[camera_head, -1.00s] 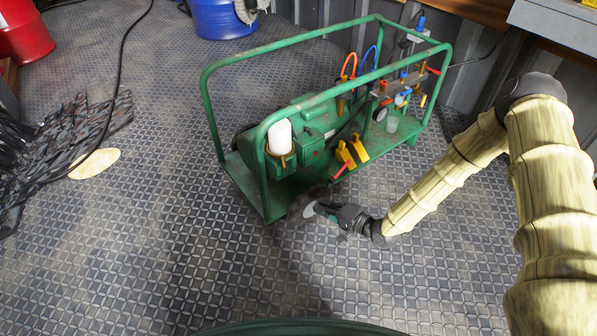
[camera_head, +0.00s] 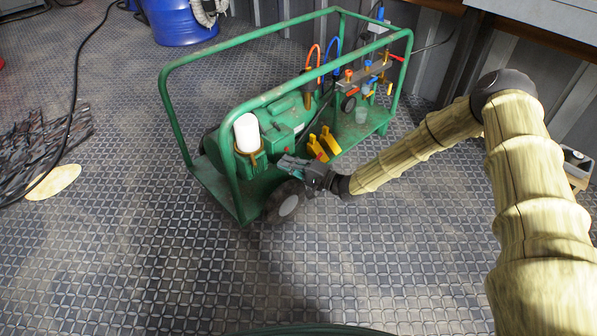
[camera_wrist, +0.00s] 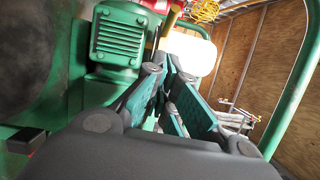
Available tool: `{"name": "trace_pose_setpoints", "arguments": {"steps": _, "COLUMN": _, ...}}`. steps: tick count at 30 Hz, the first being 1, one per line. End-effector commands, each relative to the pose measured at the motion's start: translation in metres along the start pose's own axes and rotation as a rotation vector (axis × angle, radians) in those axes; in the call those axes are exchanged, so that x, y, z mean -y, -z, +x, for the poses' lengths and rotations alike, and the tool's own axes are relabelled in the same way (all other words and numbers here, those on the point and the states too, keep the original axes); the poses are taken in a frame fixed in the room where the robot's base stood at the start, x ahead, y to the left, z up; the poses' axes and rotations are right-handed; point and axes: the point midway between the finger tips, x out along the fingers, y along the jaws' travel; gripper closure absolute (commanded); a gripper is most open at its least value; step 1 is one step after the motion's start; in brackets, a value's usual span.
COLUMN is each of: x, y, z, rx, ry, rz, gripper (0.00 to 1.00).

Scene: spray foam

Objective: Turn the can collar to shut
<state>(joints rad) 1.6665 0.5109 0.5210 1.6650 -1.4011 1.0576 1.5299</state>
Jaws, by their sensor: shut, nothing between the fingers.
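The white can (camera_head: 246,131) stands upright at the near left end of the green cart (camera_head: 176,117), with a tan-gold collar (camera_head: 251,155) at its base. My gripper (camera_head: 283,160) is just right of the can and slightly below it in the head view, by the cart's near side. Its fingers are shut and empty, pointing left. In the wrist view the white can (camera_wrist: 193,52) is partly hidden behind my fingertips (camera_wrist: 173,66). A tan strip (camera_wrist: 168,28) rises beside the can there. I cannot tell whether the fingers touch the collar.
The cart's frame bars (camera_head: 228,187) stand around the can, and a green upright (camera_wrist: 300,80) is at the right of the wrist view. A wheel (camera_head: 287,204) is below my gripper. Yellow pieces (camera_head: 323,145) are to its right. The near floor is clear.

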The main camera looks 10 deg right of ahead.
Motion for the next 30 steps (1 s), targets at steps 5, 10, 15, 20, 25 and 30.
{"name": "trace_pose_setpoints", "arguments": {"steps": 5, "x": -0.003, "y": -0.001, "z": 0.03, "rx": 0.002, "ry": 0.002, "rz": 0.0, "gripper": 1.0}}
{"name": "trace_pose_setpoints", "arguments": {"steps": 10, "x": -0.003, "y": -0.018, "z": 0.044, "rx": 0.002, "ry": 0.001, "rz": 0.001, "gripper": 1.0}}
{"name": "trace_pose_setpoints", "arguments": {"steps": 15, "x": -0.002, "y": -0.026, "z": 0.052, "rx": 0.0, "ry": 0.0, "rz": 0.001, "gripper": 1.0}}
{"name": "trace_pose_setpoints", "arguments": {"steps": 20, "x": 0.0, "y": -0.029, "z": 0.054, "rx": 0.0, "ry": 0.0, "rz": 0.0, "gripper": 1.0}}
{"name": "trace_pose_setpoints", "arguments": {"steps": 25, "x": 0.0, "y": -0.029, "z": 0.054, "rx": 0.0, "ry": 0.0, "rz": 0.0, "gripper": 1.0}}
{"name": "trace_pose_setpoints", "arguments": {"steps": 30, "x": 0.001, "y": -0.03, "z": 0.055, "rx": 0.001, "ry": 0.0, "rz": 0.0, "gripper": 1.0}}
